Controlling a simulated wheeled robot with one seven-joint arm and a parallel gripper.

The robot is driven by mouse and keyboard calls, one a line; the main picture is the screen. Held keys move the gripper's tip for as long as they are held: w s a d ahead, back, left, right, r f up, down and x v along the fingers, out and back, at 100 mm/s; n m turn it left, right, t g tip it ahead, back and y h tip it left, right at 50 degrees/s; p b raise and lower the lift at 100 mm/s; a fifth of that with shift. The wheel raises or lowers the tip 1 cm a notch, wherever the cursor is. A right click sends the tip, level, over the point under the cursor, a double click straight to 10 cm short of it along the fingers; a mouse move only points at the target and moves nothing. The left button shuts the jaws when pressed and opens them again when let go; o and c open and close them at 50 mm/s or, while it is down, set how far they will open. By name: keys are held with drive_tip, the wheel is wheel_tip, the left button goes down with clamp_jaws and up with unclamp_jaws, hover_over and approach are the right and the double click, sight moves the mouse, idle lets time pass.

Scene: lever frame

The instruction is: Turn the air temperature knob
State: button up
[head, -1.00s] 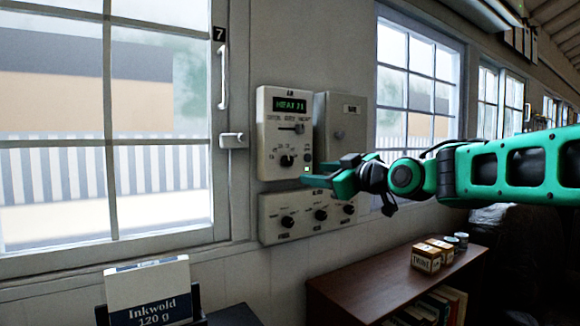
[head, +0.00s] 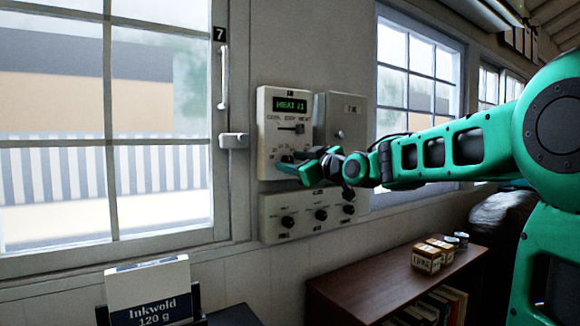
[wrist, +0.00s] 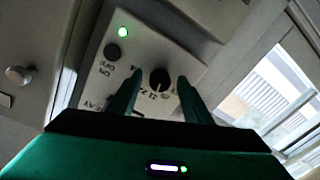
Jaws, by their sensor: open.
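The air temperature knob (wrist: 159,79) is a small round black knob with a pale pointer mark on the white control panel (head: 265,130). In the wrist view it shows between the two fingers of my gripper (wrist: 160,75), one finger to each side. The fingers are open; I cannot tell whether they touch the knob. In the head view my gripper (head: 284,163) is at the lower part of the panel and hides most of the knob. The green display (head: 290,104) on the panel reads HEAT 21.
A lower panel with several knobs (head: 321,214) and a grey box (head: 341,118) are close by. A shelf (head: 390,280) stands below.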

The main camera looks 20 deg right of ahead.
drive_tip(key=c, duration=1.1)
drive_tip(key=shift+o, duration=0.2)
drive_tip(key=shift+m, duration=0.3)
drive_tip(key=m, duration=0.3)
drive_tip(key=shift+w+m, duration=0.1)
drive_tip(key=shift+m, duration=0.2)
drive_tip(key=m, duration=0.4)
drive_tip(key=shift+m, duration=0.3)
drive_tip(key=m, duration=0.4)
drive_tip(key=shift+a+m, duration=0.1)
drive_tip(key=shift+m, duration=0.2)
drive_tip(key=shift+f+m, duration=0.15)
drive_tip(key=shift+m, duration=2.25)
